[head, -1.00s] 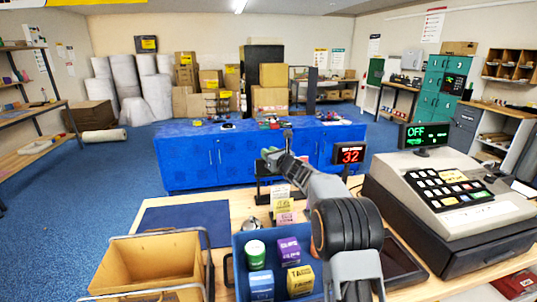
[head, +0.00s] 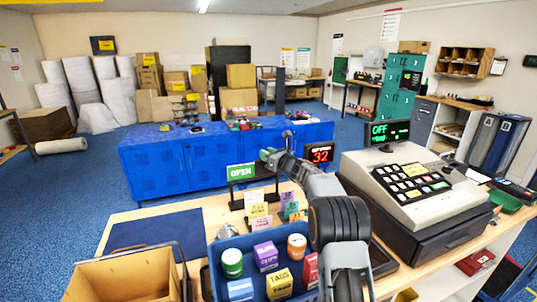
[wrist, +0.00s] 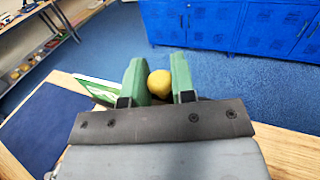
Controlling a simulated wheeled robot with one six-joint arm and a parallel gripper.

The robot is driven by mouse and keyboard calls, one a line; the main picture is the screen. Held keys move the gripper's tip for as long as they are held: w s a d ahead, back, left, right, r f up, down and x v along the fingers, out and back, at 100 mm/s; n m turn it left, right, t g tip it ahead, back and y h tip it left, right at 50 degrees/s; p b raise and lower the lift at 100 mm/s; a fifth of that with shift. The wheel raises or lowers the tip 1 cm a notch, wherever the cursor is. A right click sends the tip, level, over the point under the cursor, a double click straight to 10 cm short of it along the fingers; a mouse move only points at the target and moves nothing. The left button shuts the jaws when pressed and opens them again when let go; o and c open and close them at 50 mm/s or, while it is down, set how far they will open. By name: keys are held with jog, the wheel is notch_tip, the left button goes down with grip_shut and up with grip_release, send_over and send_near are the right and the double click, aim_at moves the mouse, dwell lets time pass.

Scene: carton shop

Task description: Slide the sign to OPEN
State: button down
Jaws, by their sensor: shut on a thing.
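The sign (head: 241,172) stands on the counter in the head view, on a dark stand. Its green face with white OPEN lettering shows just left of my gripper (head: 270,157). In the wrist view a corner of the green and white sign (wrist: 98,88) shows left of the fingers. My gripper (wrist: 160,72) has green fingers, shut on a round yellow knob (wrist: 159,84). The knob's link to the sign is hidden behind the fingers and wrist. My arm hides the right part of the sign's stand in the head view.
Small coloured cards (head: 259,212) stand in front of the sign. A blue tray (head: 222,252) of small boxes and tubs and a wooden bin (head: 120,280) are nearer. A blue mat (head: 155,230) lies clear at left.

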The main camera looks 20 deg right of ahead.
jog(key=shift+d+r, duration=0.1)
jog(key=shift+d, duration=0.05)
jog(key=c, duration=1.2)
grip_release()
jog(key=shift+d, duration=0.15)
jog(key=shift+o, duration=1.1)
jog(key=b+v, duration=0.3)
jog(key=v, duration=1)
jog(key=shift+s, duration=0.35)
